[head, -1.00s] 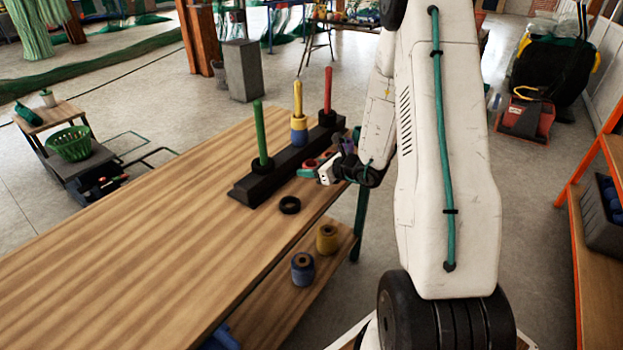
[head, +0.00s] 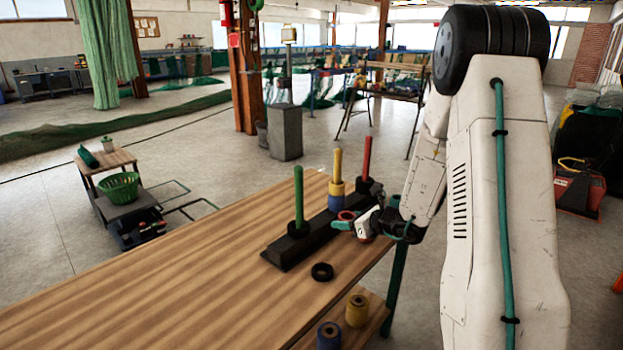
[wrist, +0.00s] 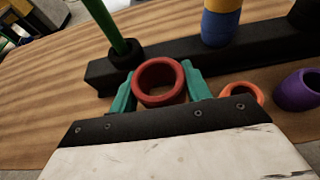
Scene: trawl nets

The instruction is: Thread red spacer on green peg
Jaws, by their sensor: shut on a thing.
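The red spacer (wrist: 160,81) is a short, wide ring held between the two teal fingers of my gripper (wrist: 161,88). In the head view the red spacer (head: 346,215) is beside the black bar, right of the green peg (head: 299,195). The green peg stands upright at the bar's near left end, with a black ring around its base. In the wrist view the green peg (wrist: 104,24) is up and left of the spacer, apart from it. My gripper (head: 350,222) is shut on the spacer; its fingertips are small in the head view.
The black bar (head: 284,253) also bears a yellow peg (head: 338,163) with yellow and blue spacers and a red peg (head: 366,158). A loose black ring (head: 322,271) lies in front. Orange (wrist: 240,90) and purple (wrist: 298,90) rings lie right of my gripper. The wooden tabletop (head: 180,280) is clear at left.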

